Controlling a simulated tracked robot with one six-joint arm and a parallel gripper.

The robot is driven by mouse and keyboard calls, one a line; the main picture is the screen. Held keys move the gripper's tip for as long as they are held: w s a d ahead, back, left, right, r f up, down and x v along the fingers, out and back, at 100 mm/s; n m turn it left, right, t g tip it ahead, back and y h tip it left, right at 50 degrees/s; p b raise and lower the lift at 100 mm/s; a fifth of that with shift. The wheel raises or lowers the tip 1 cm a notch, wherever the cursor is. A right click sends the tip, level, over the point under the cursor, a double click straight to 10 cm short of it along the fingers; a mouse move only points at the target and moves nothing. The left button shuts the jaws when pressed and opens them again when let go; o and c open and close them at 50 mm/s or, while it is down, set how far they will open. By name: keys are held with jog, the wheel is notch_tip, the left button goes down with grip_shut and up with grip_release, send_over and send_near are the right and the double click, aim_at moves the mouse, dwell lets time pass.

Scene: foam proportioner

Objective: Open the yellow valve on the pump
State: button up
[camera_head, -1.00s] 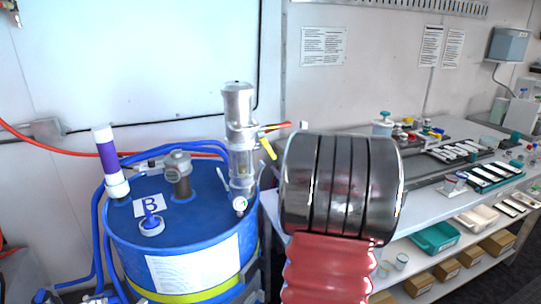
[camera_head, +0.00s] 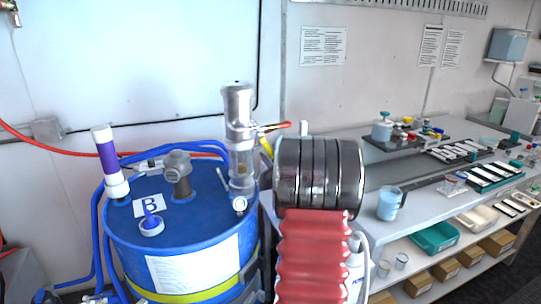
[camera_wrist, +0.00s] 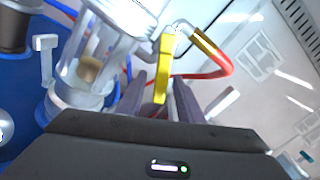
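The pump (camera_head: 237,130) is a silver cylinder with a clear lower section, standing upright on a blue drum (camera_head: 125,235). The yellow valve handle (camera_head: 266,147) sticks out at the pump's right side, partly hidden by my arm in the head view. In the wrist view the yellow handle (camera_wrist: 163,75) runs down from a metal fitting beside the clear pump body (camera_wrist: 100,60). My gripper (camera_wrist: 163,90) has its two dark fingers apart, one on each side of the handle's lower end. I cannot tell whether either finger touches it. The fingers are hidden in the head view.
A red hose (camera_wrist: 222,65) leaves the fitting to the right of the handle. A purple-and-white tube (camera_head: 108,158) and a grey cap fitting (camera_head: 178,170) stand on the drum. A workbench (camera_head: 375,175) with a blue jug (camera_head: 390,203) stands at the right.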

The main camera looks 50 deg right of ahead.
jog(key=shift+c, duration=0.7)
grip_shut()
